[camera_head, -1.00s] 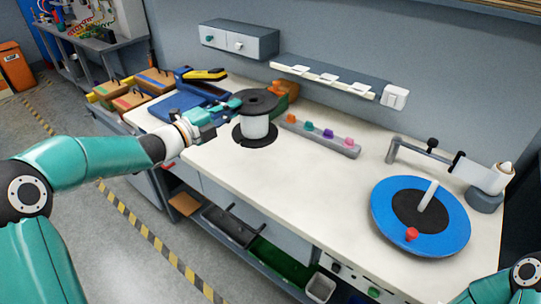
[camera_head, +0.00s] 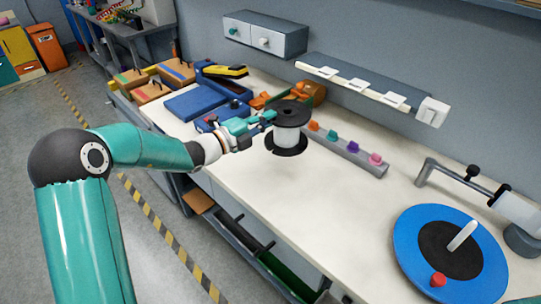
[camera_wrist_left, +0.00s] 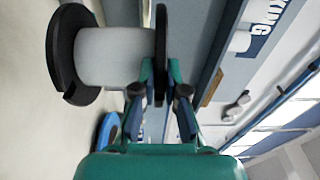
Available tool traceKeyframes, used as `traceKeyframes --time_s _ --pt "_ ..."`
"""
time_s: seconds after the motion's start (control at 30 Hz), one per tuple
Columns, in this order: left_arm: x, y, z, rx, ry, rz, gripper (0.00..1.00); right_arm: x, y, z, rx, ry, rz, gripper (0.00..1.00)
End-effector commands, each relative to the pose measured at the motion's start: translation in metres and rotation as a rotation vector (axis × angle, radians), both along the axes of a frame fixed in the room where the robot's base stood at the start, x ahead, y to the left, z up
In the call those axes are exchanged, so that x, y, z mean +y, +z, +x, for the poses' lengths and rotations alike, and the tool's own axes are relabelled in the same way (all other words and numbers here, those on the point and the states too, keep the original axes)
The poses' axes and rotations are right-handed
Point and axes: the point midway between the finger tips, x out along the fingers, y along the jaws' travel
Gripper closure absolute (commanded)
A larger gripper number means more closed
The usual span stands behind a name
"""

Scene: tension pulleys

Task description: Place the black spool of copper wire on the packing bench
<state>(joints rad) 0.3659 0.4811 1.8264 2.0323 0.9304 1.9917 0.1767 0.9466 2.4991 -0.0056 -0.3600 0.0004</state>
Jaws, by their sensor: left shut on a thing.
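The spool (camera_head: 287,136) has black flanges and a pale, whitish winding; no copper colour shows. It is upright over the white-topped bench (camera_head: 240,170), near the middle of the bench. I cannot tell whether its lower flange touches the top. My left gripper (camera_head: 266,117) reaches in from the left and is shut on the upper flange. In the left wrist view the spool (camera_wrist_left: 105,45) lies sideways in the picture, with the gripper's fingers (camera_wrist_left: 160,85) at the flange nearer the camera. My right gripper is out of view.
A grey rail with coloured knobs (camera_head: 347,152) stands just right of the spool. Blue trays (camera_head: 195,103) and an orange tool (camera_head: 258,101) are behind and left. A blue turntable (camera_head: 408,250) is at the right. The bench front is clear.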

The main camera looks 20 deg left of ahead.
Motion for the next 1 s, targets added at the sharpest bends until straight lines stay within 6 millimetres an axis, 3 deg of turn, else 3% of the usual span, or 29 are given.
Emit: traceKeyframes --time_s 0.1,0.3,0.6,0.83,1.0 --pt "0.003 -0.029 -0.001 0.0 0.004 -0.005 1.0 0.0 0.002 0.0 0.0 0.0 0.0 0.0" --pt "0.004 -0.068 -0.002 -0.004 0.007 -0.002 1.0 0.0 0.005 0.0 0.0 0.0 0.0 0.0" --pt "0.005 -0.088 -0.002 -0.008 0.008 -0.001 1.0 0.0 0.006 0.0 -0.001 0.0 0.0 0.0" --pt "0.005 -0.116 -0.002 -0.007 0.007 -0.001 1.0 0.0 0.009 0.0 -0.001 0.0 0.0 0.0" --pt "0.005 -0.12 -0.002 -0.009 0.008 0.0 1.0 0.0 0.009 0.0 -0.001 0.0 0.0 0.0"
